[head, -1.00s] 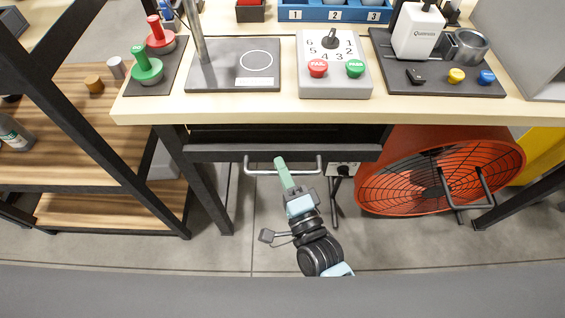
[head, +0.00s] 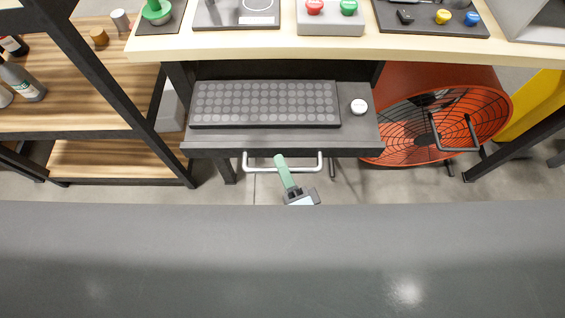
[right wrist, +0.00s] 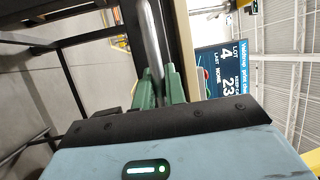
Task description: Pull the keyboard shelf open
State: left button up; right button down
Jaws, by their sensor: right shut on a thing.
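The keyboard shelf (head: 262,142) is drawn out from under the workbench (head: 230,42) in the head view. A dark keyboard (head: 264,102) and a round white-topped mouse (head: 359,106) lie on it. A pale bar handle (head: 308,169) runs along the shelf's front. The right wrist view shows the green fingers (right wrist: 160,88) on either side of the handle bar (right wrist: 150,40). My left gripper is not in view.
A large red fan (head: 440,115) stands right of the shelf. A wooden rack (head: 75,95) with a dark frame stands at the left. Red and green buttons (head: 332,10) sit on the bench. A wide grey surface fills the bottom of the head view.

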jog(key=c, duration=1.5)
grip_release()
jog(key=shift+o, duration=0.2)
jog(key=b+v, duration=0.1)
jog(key=v, duration=0.6)
jog(key=shift+s+d, duration=0.15)
jog(key=shift+s, duration=0.2)
jog(key=shift+f, duration=0.1)
